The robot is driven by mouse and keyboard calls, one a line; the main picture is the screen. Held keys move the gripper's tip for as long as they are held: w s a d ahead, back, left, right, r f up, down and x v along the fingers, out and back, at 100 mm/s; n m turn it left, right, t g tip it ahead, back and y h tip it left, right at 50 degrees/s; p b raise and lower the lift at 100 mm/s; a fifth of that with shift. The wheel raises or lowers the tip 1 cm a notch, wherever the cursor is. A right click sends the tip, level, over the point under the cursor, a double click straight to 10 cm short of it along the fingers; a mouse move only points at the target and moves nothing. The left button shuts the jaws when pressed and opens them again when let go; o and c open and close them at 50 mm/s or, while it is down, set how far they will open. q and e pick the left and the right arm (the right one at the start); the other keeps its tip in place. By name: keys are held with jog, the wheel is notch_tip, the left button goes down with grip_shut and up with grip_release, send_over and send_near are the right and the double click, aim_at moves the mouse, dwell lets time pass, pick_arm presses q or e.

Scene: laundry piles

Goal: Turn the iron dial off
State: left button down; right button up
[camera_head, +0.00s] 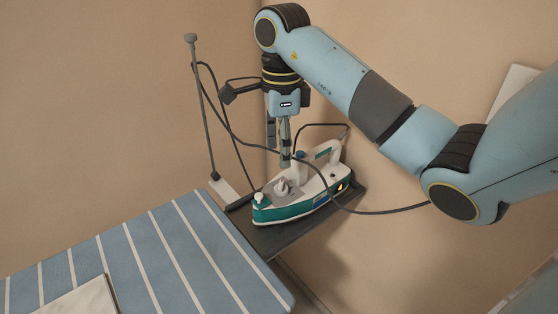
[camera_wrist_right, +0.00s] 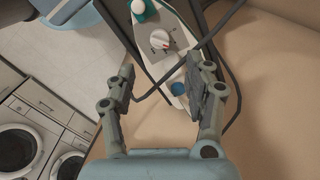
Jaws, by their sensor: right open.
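A white and teal iron (camera_head: 300,207) stands on a dark rest at the end of the ironing board. Its pale dial (camera_head: 282,186) is on the top, towards the nose; the dial also shows in the right wrist view (camera_wrist_right: 160,40), with a small red mark by it. A small amber light (camera_head: 340,188) shows at the iron's rear side. My right gripper (camera_head: 285,162) points down just above the iron, behind the dial. In the wrist view its fingers (camera_wrist_right: 166,72) are apart, with nothing held between them; the dial lies beyond the tips. My left gripper is not in view.
The blue striped ironing board (camera_head: 150,250) carries a pale folded cloth (camera_head: 80,300) at lower left. A dark cord (camera_head: 375,211) loops past the gripper and iron from a thin upright pole (camera_head: 203,105). Walls stand close behind. Washing machines (camera_wrist_right: 18,150) show at left in the wrist view.

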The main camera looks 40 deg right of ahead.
aim_at(281, 183)
notch_tip(281, 183, down, 9)
jog(key=b, duration=0.7)
jog(key=shift+r, duration=0.15)
jog(key=shift+f+b, duration=0.3)
jog(key=shift+b, duration=0.15)
jog(key=shift+f, duration=0.1)
grip_shut()
